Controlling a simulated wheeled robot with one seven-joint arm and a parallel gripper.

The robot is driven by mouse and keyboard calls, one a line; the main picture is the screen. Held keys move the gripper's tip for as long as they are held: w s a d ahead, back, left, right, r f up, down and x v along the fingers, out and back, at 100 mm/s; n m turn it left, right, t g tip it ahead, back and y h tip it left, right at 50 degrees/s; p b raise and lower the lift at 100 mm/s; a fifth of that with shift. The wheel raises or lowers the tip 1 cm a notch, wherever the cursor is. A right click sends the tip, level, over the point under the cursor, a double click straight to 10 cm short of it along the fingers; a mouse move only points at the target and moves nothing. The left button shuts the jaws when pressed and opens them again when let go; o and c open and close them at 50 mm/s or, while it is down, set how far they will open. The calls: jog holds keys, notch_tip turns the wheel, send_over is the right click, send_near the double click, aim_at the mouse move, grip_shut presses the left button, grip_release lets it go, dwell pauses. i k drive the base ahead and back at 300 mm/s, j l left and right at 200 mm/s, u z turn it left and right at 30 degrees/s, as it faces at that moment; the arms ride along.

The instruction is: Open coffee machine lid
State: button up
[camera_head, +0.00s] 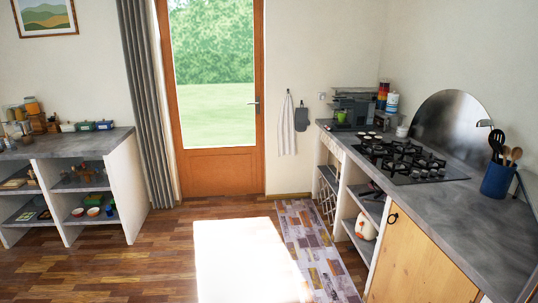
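The coffee machine (354,104) is a dark, boxy appliance at the far end of the right-hand counter, against the back wall. Its top looks flat and greyish; at this distance I cannot tell whether its lid is open or shut. A green cup (341,116) sits at its front left. My gripper is not in view, and no part of my arm shows.
The grey counter (462,225) runs along the right wall, with a black gas hob (402,160) and a blue utensil pot (496,180). Colourful canisters (387,97) stand beside the machine. A patterned rug (312,248) lies before the counter. The wooden floor (150,255) is clear.

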aim_at(341, 99)
jog(key=i, duration=5.45)
jog(key=i+j+z, duration=0.15)
jog(key=i, duration=0.7)
jog(key=l, duration=0.05)
